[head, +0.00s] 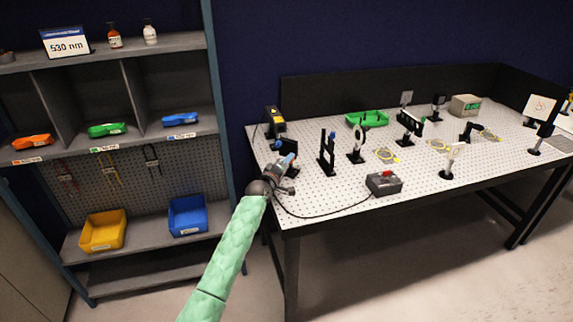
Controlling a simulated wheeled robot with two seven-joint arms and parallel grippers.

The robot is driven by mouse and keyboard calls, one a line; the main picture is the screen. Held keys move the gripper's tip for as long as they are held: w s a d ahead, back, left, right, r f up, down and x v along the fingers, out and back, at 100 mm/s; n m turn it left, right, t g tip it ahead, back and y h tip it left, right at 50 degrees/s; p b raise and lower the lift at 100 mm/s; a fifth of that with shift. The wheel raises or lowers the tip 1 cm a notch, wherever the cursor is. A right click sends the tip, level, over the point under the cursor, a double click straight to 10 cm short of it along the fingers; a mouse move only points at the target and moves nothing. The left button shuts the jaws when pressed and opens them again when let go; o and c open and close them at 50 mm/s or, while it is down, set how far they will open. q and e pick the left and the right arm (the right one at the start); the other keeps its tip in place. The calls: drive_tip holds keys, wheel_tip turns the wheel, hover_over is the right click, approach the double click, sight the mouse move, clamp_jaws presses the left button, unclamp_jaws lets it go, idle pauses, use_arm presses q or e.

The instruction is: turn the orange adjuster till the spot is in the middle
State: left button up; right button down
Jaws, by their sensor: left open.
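My left gripper (287,170) is at the left front corner of the perforated optical table (330,195), at the end of my green-sleeved arm. It is open and right beside a small black mount (291,146) with a blue knob (277,145). I cannot tell whether it touches the mount. I cannot make out an orange adjuster; it may be hidden by the gripper or too small. A white target card (540,106) stands at the table's far right, with faint marks on it. I cannot make out a spot there. My right gripper is not in view.
A yellow-and-black box (275,122) stands behind the gripper. Several black optic mounts (327,155) stand to its right. A grey box with a red button (384,183) sits near the front edge, with a black cable. A shelf unit (120,140) stands left.

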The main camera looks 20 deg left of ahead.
use_arm(q)
drive_tip(key=shift+s, duration=0.1)
drive_tip(key=shift+s+f, duration=0.1)
drive_tip(key=shift+s, duration=0.2)
drive_tip(key=shift+s+a+b, duration=0.1)
drive_tip(key=shift+s+b, duration=0.35)
drive_tip(key=shift+s, duration=0.05)
drive_tip(key=s, duration=0.2)
drive_tip(key=s+a+b, duration=0.1)
drive_tip(key=s, duration=0.1)
drive_tip(key=shift+s+b, duration=0.25)
drive_tip(key=shift+b, duration=0.05)
drive_tip(key=shift+s+a, duration=0.15)
drive_tip(key=shift+s, duration=0.55)
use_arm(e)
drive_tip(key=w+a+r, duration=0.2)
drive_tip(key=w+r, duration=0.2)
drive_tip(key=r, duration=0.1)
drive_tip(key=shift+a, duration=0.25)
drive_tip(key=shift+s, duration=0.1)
